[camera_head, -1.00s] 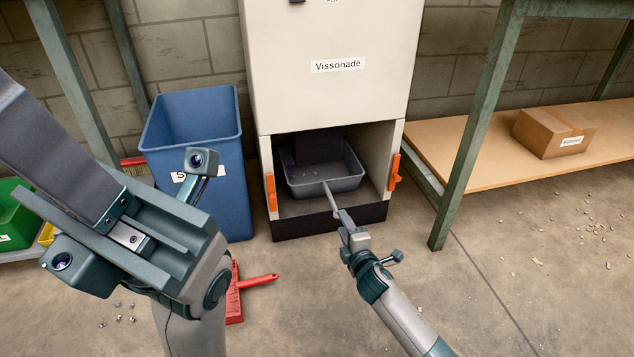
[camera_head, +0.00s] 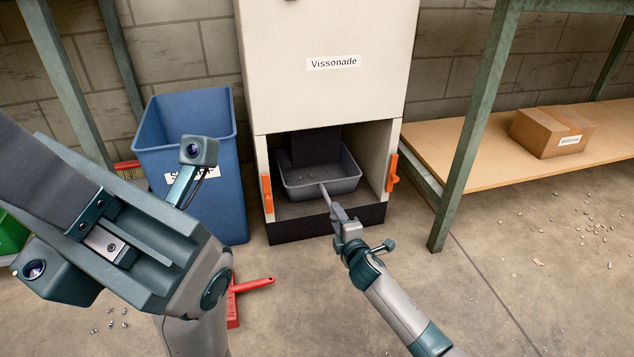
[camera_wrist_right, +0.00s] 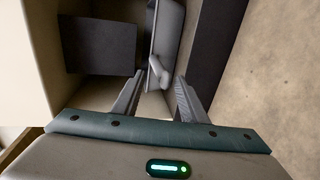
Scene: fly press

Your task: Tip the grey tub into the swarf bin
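The grey tub (camera_head: 338,185) sits in the open lower bay of the cream machine, with a few small bits inside. Its front edge and grip also show in the right wrist view (camera_wrist_right: 160,72). My right gripper (camera_head: 325,188) is at the tub's front. In the right wrist view its two fingers (camera_wrist_right: 158,98) are apart, with the tub's grip between and just beyond their tips. The blue bin (camera_head: 228,190), with a label starting with S, stands left of the machine, partly hidden by my left arm. My left gripper (camera_head: 100,235) is close to the camera; its fingertips do not show clearly.
The machine (camera_head: 335,100) has orange latches (camera_head: 392,172) beside the bay. A red dustpan (camera_head: 235,300) lies on the floor before the bin. At right, a bench with a low shelf (camera_head: 450,150) holds a cardboard box (camera_head: 550,132). Metal chips lie scattered on the floor.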

